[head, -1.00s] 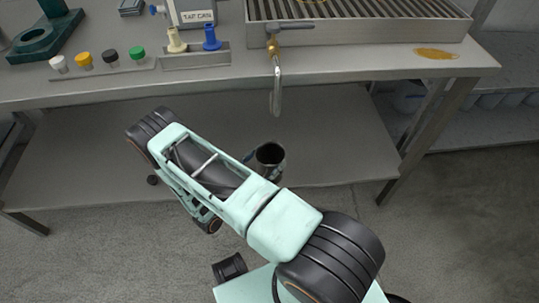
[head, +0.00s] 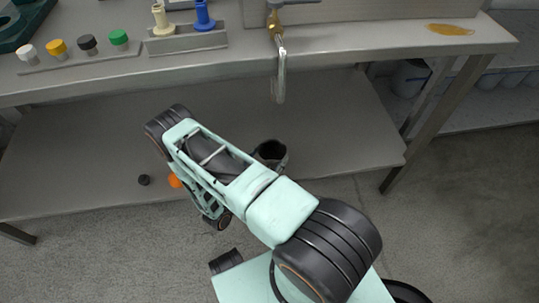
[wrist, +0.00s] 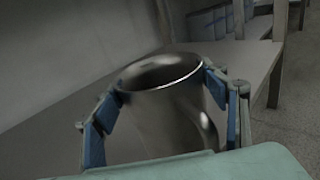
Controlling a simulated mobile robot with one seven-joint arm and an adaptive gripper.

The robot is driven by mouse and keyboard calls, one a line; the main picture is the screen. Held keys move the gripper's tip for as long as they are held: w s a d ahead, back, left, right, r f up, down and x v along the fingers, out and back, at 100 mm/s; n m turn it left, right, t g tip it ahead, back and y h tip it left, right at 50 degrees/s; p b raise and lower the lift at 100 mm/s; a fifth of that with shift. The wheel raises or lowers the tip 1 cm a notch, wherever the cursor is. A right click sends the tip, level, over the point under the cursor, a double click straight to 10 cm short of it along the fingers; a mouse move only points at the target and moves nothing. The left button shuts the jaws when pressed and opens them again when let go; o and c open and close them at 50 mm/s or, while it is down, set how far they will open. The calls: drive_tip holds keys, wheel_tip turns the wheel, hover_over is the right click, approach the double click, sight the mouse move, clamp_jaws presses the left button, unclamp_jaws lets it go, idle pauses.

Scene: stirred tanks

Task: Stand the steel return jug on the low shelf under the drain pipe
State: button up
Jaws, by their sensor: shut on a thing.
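The steel return jug (wrist: 165,110) is upright, with its open mouth up, between the blue pads of my gripper (wrist: 160,110) in the wrist view. My gripper is shut on it. In the head view the jug (head: 271,152) shows just past my arm, over the low shelf (head: 340,135); my arm hides its lower part and the gripper. I cannot tell whether its base touches the shelf. The drain pipe (head: 280,75) hangs from the bench front, and the jug appears below it in the picture.
Coloured knobs (head: 87,42) and a small rack (head: 188,40) stand on the bench top. A brown spill (head: 450,29) lies at right. A table leg (head: 435,120) bounds the shelf's right end.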

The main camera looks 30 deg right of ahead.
drive_tip(key=shift+f, duration=0.15)
drive_tip(key=o, duration=1.7)
drive_tip(key=shift+s+a+r, duration=0.15)
drive_tip(key=shift+a+r, duration=0.05)
drive_tip(key=shift+a, duration=0.15)
drive_tip(key=p+v, duration=0.1)
drive_tip(key=v, duration=1)
drive_tip(key=shift+s+a+p, duration=0.1)
drive_tip(key=shift+a+p, duration=0.05)
drive_tip(key=shift+p, duration=0.2)
